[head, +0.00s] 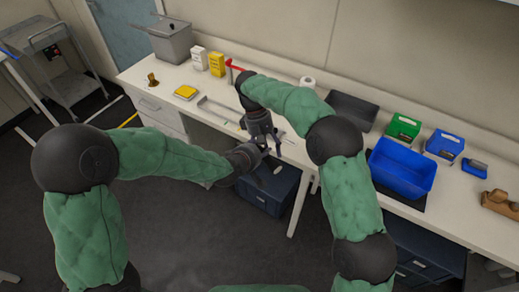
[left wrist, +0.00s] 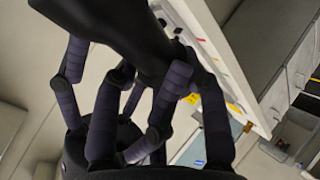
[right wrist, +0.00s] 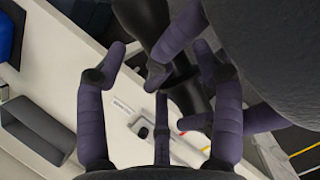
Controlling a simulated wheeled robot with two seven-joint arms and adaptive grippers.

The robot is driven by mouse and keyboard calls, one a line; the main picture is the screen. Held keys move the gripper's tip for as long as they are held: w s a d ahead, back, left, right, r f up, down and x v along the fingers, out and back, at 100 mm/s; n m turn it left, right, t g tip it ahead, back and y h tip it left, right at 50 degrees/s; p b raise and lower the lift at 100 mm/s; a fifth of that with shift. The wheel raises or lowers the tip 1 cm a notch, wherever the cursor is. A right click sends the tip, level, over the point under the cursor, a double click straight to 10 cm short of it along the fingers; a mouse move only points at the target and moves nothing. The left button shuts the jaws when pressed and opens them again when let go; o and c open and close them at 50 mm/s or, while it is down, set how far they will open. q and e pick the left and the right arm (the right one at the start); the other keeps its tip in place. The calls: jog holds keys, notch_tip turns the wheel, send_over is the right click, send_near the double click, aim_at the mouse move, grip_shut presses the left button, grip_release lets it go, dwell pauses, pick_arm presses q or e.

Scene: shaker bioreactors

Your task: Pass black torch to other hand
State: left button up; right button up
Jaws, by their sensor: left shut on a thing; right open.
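The black torch shows in the left wrist view (left wrist: 125,25) as a large dark shape crossing the top, between the purple-padded fingers. My left gripper (left wrist: 145,85) is shut on it. In the right wrist view the torch (right wrist: 190,98) runs down from the top centre, partly covered by fingers. My right gripper (right wrist: 165,80) is open, its fingers spread around the torch's near end; I cannot tell if they touch it. In the head view my left gripper (head: 262,153) and right gripper (head: 262,132) meet in front of the bench edge, and the torch is mostly hidden there.
The long white bench (head: 160,83) lies behind the grippers. On it stand a grey bin (head: 172,45), a yellow box (head: 217,65), a blue tray (head: 402,172) and a green box (head: 403,127). Dark drawers (head: 270,188) sit beneath. The floor in front is clear.

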jog(key=shift+a, duration=0.15)
jog(key=v, duration=1.1)
jog(key=d+f+n+y, duration=0.1)
jog(key=d+f+n, duration=0.1)
jog(key=d+f, duration=0.65)
jog(key=s+f+m+t+y, duration=0.1)
jog(key=s+f+y, duration=0.15)
jog(key=f, duration=0.65)
jog(key=s+f+m+y, duration=0.1)
jog(key=s+f, duration=0.2)
jog(key=f, duration=0.6)
jog(key=s+d+f+m+t+y, duration=0.1)
jog(key=s+f+m, duration=0.4)
jog(key=s, duration=0.7)
jog(key=s+f+m+t+y, duration=0.1)
jog(key=s+f+m, duration=0.3)
jog(key=s+f, duration=0.4)
jog(key=s+t, duration=0.1)
jog(key=s, duration=0.3)
jog(key=shift+d+f+m, duration=0.35)
jog(key=shift+f+m, duration=0.05)
